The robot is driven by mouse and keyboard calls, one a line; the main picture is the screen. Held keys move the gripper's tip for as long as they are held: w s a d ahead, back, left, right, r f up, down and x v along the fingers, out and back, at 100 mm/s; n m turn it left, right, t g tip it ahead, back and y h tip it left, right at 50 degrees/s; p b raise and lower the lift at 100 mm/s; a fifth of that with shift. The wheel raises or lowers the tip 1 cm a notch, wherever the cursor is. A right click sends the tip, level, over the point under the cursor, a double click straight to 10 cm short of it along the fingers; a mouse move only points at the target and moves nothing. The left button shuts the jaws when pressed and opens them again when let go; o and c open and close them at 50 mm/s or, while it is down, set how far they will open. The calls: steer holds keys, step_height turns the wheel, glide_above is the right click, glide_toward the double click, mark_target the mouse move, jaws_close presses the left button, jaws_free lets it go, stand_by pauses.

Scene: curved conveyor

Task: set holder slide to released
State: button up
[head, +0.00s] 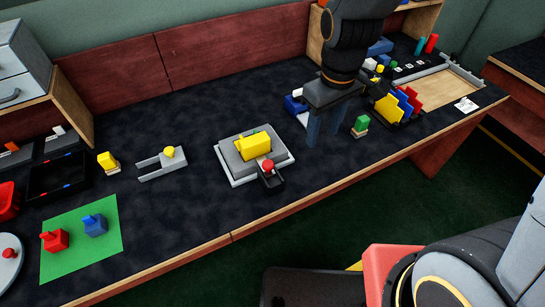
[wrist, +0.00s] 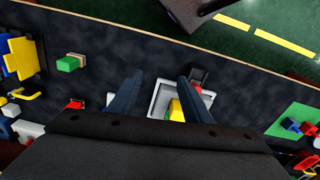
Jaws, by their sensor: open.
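A grey holder (head: 225,160) stands on a light base plate in the middle of the table, with a yellow block (head: 254,147) in it. A red knob (head: 267,166) sits on a dark slide part (head: 272,182) at the holder's front right side. My gripper (head: 325,132) is open and empty, fingers pointing down, to the right of the holder in the head view. In the wrist view, my gripper (wrist: 158,88) has the holder plate (wrist: 158,98) partly behind one finger, and the yellow block (wrist: 176,110) shows beside that finger. The slide's exact position is hard to tell.
A grey forked fixture with a yellow knob (head: 169,151) lies left of the holder. A green block (head: 361,124) and a rack of coloured plates (head: 390,107) stand right of my gripper. A green mat (head: 78,262) carries red and blue pieces. Table in front of the holder is clear.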

mark_target(268, 163)
steer(key=a+f+n, duration=0.1)
steer(key=a+n, duration=0.1)
steer(key=a, duration=0.2)
steer(key=a+f+n, duration=0.1)
steer(key=a+n, duration=0.2)
steer(key=a, duration=0.1)
steer(key=a+f+n, duration=0.2)
steer(key=a, duration=0.3)
steer(key=shift+s+n+g, duration=0.3)
steer(key=shift+g, duration=0.1)
steer(key=shift+a+f, duration=0.1)
steer(key=shift+f, duration=0.2)
steer(key=shift+f+p, duration=0.5)
steer(key=shift+f, duration=3.1)
jaws_close()
